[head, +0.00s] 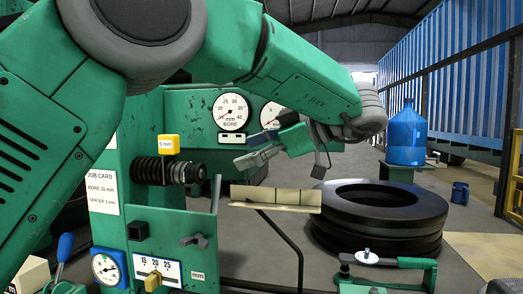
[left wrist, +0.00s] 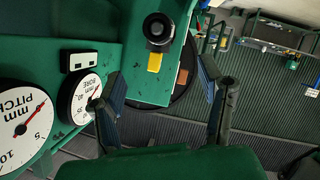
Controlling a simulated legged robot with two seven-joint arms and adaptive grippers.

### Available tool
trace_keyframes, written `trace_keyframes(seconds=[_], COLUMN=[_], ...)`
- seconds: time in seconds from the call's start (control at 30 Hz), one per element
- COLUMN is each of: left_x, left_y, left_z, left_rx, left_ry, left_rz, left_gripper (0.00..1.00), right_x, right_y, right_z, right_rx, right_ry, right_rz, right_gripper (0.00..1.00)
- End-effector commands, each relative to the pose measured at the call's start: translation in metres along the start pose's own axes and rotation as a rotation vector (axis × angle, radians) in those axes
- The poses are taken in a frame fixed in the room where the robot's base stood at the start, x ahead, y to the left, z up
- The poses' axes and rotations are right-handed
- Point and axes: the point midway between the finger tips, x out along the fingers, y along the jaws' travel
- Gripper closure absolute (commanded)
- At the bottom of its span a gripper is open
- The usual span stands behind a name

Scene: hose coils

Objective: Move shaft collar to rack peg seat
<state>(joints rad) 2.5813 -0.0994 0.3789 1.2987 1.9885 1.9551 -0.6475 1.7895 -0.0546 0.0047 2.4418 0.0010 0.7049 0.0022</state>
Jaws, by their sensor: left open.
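A black ribbed stack on a shaft (head: 158,170) sticks out of the green machine, with a dark ring-shaped collar (head: 194,173) at its right end. The left wrist view shows a black ring end-on (left wrist: 158,30), above a yellow tag (left wrist: 155,62). I cannot tell for certain which ring is the shaft collar, nor pick out the rack peg seat. My left gripper (head: 280,168) is open and empty, right of the stack and above a tan angled tray (head: 275,197). Its two fingers stand apart in the left wrist view (left wrist: 158,75). My right gripper is not in view.
A yellow 5 mm tag (head: 168,143) stands above the stack. A thin upright plate (head: 215,194) stands right of it. Dial gauges (head: 232,112) are behind. Stacked black tyres (head: 380,214) and a blue bottle (head: 405,137) are right. A green tool (head: 385,270) lies front right.

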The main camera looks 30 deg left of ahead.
Motion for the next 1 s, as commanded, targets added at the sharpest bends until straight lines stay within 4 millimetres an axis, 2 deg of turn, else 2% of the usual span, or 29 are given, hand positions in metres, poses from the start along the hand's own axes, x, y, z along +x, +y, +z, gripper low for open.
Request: trace_keyframes(seconds=[1.0], left_x=[0.082], left_y=[0.001], left_z=[0.004], left_rx=[0.002], left_ry=[0.001], left_rz=[-0.002], left_gripper=[0.38], right_x=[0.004], right_y=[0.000], right_z=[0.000], right_rx=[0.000], right_ry=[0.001], right_rz=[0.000], right_gripper=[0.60])
